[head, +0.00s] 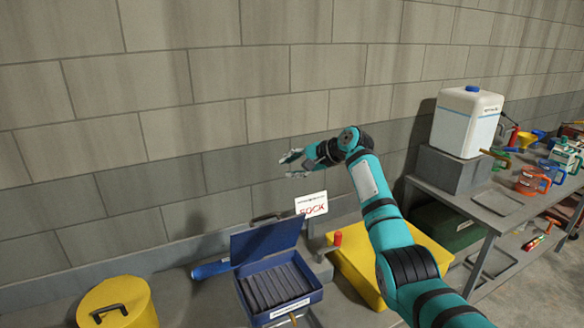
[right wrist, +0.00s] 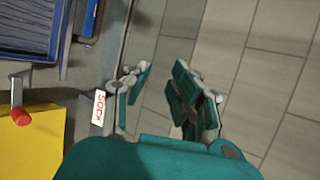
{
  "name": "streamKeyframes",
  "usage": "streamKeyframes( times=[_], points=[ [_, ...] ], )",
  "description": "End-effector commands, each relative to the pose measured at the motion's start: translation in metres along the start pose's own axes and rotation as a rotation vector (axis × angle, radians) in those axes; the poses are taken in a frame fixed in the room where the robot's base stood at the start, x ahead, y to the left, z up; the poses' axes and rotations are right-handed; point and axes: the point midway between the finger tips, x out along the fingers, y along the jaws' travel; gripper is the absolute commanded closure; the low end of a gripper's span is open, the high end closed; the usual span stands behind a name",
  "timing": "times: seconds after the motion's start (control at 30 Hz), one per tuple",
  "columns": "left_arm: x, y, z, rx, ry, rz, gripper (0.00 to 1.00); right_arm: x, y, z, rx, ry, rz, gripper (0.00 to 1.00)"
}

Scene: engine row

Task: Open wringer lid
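A blue box (head: 302,302) with a ribbed inside stands low in front of the wall. Its blue lid (head: 265,243) stands raised at the back. Its label is too small to read, so I cannot tell for certain that it is the wringer. It also shows at the top left of the right wrist view (right wrist: 30,41). My right gripper (head: 290,163) is in the air above and behind the box, near the wall. Its fingers are apart with nothing between them, as the right wrist view (right wrist: 160,92) also shows. My left gripper is not in view.
A white sign (head: 311,204) stands behind the box. A yellow unit (head: 352,268) with a red knob (head: 337,239) is right of it, partly behind my right arm. A yellow lidded bucket (head: 120,302) stands left. A grey bench (head: 520,200) with a white jug (head: 466,121) is right.

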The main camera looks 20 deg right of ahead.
Motion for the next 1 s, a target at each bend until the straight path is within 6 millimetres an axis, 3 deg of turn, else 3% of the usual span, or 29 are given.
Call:
streamKeyframes(
  times=[0.27, 0.7, 1.0],
  points=[
    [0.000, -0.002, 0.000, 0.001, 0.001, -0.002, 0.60, -0.015, 0.001, -0.001, -0.001, 0.002, -0.001, 0.77],
    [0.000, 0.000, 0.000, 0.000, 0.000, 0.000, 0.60, -0.102, 0.000, -0.001, -0.001, 0.003, -0.001, 0.77],
    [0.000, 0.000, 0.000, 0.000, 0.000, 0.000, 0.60, -0.120, 0.001, 0.000, 0.000, 0.000, 0.001, 0.77]
  ],
)
